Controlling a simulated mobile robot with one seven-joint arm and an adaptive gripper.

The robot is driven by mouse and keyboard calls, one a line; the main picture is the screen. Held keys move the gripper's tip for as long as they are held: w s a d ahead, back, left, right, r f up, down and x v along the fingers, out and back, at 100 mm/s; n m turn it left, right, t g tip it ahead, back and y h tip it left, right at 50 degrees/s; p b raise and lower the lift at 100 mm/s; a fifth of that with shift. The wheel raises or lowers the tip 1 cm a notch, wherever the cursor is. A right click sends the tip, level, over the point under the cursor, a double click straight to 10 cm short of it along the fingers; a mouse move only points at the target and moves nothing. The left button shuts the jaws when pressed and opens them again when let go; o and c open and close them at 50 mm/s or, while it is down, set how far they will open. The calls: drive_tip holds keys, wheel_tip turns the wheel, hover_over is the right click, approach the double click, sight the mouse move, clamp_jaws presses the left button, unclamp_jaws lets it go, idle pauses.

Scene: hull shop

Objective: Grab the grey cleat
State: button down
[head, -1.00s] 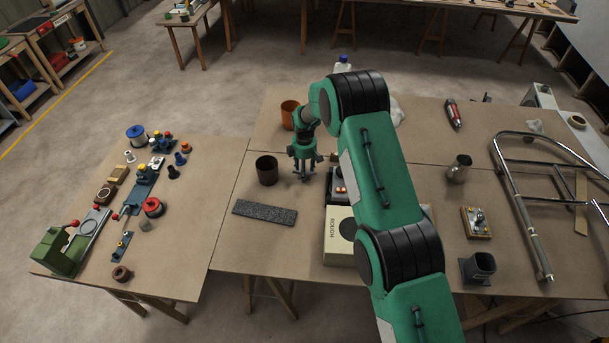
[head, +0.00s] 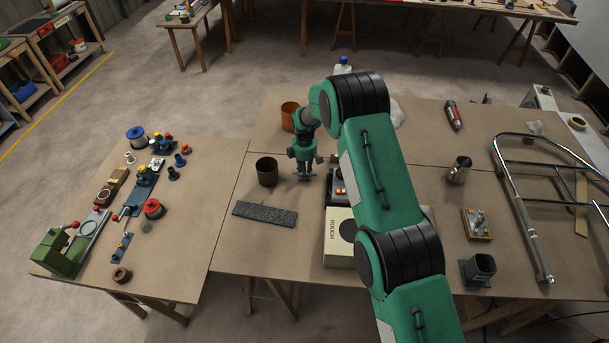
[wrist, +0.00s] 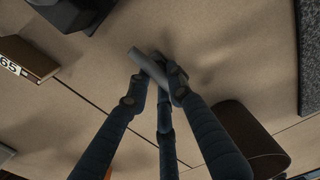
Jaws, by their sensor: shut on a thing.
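My gripper (head: 304,177) points down at the table between the brown pot and the block by my arm. In the wrist view its fingers (wrist: 157,78) are shut on the grey cleat (wrist: 148,64), a small bar gripped across its middle. The cleat is low at the tabletop; I cannot tell whether it touches the table. In the head view the fingers mostly hide it.
A brown pot (head: 267,173) stands just left of my gripper. A dark rough strip (head: 265,213) lies nearer the front. A box marked ROUGH (head: 340,237) stands front right. An orange-brown pot (head: 290,115) stands behind. Bare tabletop lies between pot and strip.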

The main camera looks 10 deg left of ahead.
drive_tip(key=shift+r, duration=0.1)
wheel_tip(320, 180, up, 10)
idle(0.6)
idle(0.4)
drive_tip(key=shift+p, duration=0.3)
